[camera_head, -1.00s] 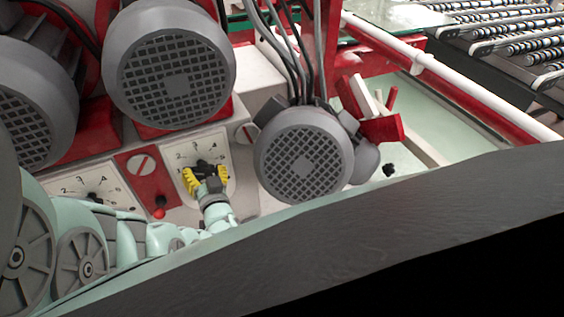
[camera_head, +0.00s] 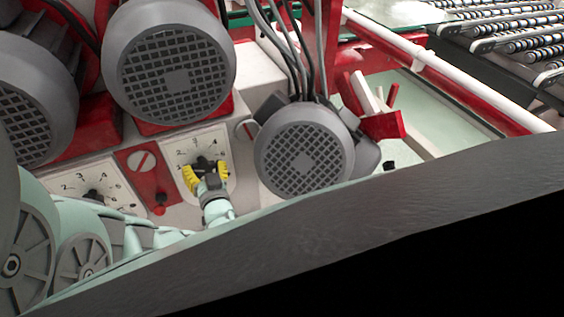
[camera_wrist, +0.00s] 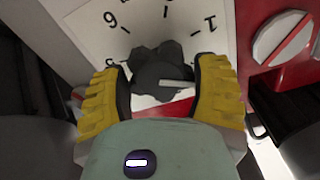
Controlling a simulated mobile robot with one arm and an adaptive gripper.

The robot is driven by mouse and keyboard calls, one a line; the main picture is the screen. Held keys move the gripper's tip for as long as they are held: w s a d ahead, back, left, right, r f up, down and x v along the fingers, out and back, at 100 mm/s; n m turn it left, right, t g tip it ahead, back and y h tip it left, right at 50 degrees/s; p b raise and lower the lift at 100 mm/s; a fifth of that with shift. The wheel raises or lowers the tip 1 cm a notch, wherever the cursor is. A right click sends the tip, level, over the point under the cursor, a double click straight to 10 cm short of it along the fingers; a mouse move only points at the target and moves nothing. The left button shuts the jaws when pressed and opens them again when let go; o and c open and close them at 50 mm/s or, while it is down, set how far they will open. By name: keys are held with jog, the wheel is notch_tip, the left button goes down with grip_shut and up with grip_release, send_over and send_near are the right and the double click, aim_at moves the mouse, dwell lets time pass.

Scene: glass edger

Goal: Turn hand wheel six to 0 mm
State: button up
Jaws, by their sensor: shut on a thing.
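My gripper (camera_head: 206,174) is at this knob, one yellow finger on each side. In the wrist view the black lobed knob (camera_wrist: 150,65) sits between the yellow fingers of my gripper (camera_wrist: 160,85), which is shut on it. A pale pointer bar on the knob points to the right in that view. Dial marks, a 1 and a digit like 6 or 9, show above it; the dial's lower part is hidden.
A grey motor (camera_head: 304,150) stands close right of the dial, and another (camera_head: 170,62) hangs above it. A second dial (camera_head: 70,184) with a black knob lies to the left. Between the dials is a red panel (camera_head: 147,182) with a slotted disc and a red button.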

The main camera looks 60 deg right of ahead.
jog(key=shift+a+n+b, duration=0.1)
jog(key=shift+n+b, duration=0.25)
jog(key=shift+n, duration=0.45)
jog(key=n+b, duration=0.2)
jog(key=shift+w+f+n, duration=0.1)
jog(key=shift+f+n, duration=0.2)
jog(key=n+b, duration=0.5)
jog(key=b, duration=0.3)
jog(key=shift+f, duration=0.15)
jog(key=n+b, duration=0.4)
jog(key=b, duration=0.2)
jog(key=shift+n, duration=0.4)
jog(key=shift+r+n+b, duration=0.15)
jog(key=shift+n+b, duration=0.65)
jog(key=shift+n, duration=0.1)
jog(key=shift+r+n+b, duration=0.15)
jog(key=shift+n+b, duration=0.65)
jog(key=shift+n, duration=0.1)
jog(key=o, duration=1.2)
jog(key=v, duration=1.2)
